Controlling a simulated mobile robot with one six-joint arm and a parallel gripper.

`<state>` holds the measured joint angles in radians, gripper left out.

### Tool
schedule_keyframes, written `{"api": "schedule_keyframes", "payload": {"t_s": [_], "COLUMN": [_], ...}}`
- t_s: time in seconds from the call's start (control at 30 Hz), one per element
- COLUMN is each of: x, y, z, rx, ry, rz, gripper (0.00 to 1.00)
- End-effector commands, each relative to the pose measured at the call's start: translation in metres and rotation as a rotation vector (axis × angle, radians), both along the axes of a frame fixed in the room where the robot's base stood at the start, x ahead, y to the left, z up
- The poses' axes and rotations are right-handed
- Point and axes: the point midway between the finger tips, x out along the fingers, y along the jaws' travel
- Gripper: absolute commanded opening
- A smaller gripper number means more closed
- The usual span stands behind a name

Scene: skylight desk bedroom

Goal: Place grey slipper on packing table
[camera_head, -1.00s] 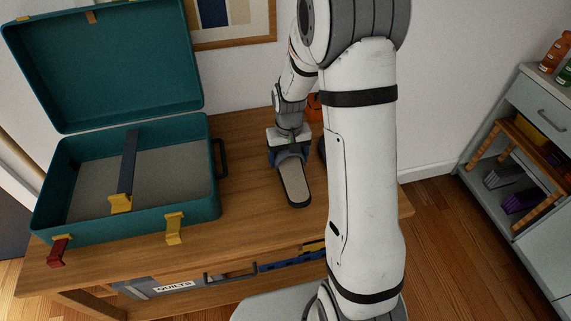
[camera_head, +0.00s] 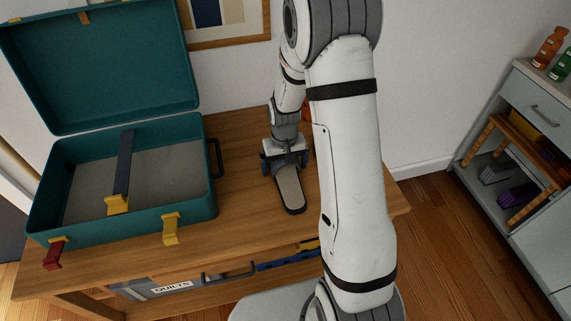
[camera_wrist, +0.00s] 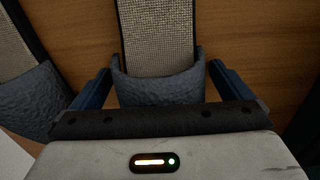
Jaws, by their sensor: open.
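The grey slipper (camera_head: 289,188) lies on the wooden packing table (camera_head: 238,180), right of the suitcase. It has a pale grey woven footbed, a dark sole and a blue-grey strap. My gripper (camera_head: 285,163) is over its strap end and is open. In the wrist view the slipper (camera_wrist: 158,88) lies between my two spread fingers, with a small gap visible on each side of the strap. A second, similar slipper (camera_wrist: 32,98) is at the left of the wrist view; my arm hides that spot in the head view.
A grey shelf unit (camera_head: 540,130) stands at the right, beyond open floor.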

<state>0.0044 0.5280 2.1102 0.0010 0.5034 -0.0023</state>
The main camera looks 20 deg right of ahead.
Motion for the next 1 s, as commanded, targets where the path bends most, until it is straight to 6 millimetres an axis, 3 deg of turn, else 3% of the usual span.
{"api": "schedule_keyframes", "payload": {"t_s": [0.33, 0.8, 1.0], "x": [0.001, 0.001, -0.001], "y": [0.0, 0.001, 0.001], "z": [0.01, 0.102, 0.122], "rx": [0.0, 0.0, 0.0], "ry": [-0.003, -0.004, -0.003], "rz": [0.001, 0.002, 0.002], "gripper": [0.98, 0.98, 0.98]}}
